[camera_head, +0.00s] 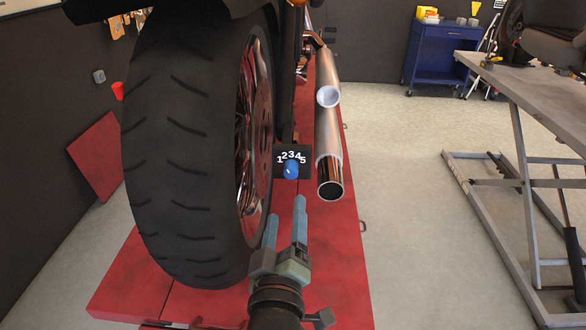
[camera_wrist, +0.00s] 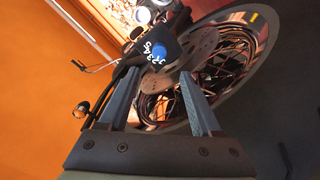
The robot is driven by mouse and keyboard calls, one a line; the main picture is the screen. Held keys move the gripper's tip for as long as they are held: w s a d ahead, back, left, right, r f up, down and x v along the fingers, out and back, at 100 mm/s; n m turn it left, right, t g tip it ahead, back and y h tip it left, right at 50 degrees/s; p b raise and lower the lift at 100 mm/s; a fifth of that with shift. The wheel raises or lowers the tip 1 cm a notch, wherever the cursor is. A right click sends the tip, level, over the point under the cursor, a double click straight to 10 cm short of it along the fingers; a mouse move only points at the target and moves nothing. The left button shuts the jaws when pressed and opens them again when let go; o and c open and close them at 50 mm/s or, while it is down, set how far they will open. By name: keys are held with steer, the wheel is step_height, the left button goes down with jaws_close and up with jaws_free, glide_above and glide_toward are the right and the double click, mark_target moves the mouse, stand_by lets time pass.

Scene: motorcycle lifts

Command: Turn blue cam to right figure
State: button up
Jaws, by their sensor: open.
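The blue cam (camera_head: 291,169) is a small rounded knob on a dark plate (camera_head: 279,174), beneath an arc of white figures 1 to 5. Which figure it points to is too small to tell. In the wrist view the blue cam (camera_wrist: 159,52) shows between and beyond my fingertips, with the figures beside it, tilted. My gripper (camera_head: 286,208) is open and empty, its two blue-grey fingers pointing at the plate from the near side. In the wrist view my gripper (camera_wrist: 158,74) has its fingers wide apart, and neither appears to touch the cam.
A large black tyre (camera_head: 180,150) stands close on the left of the plate. Exhaust pipes (camera_head: 329,150) are close on the right. The red lift (camera_head: 325,260) lies below. A grey lift (camera_head: 530,100) and blue cabinet (camera_head: 440,55) stand farther right, across open floor.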

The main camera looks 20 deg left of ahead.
mark_target(290, 174)
steer(key=w, duration=0.3)
steer(key=w+a+p, duration=0.1)
steer(key=w, duration=0.3)
steer(key=w+a, duration=0.1)
steer(key=w, duration=0.2)
steer(key=shift+w, duration=0.15)
jaws_close()
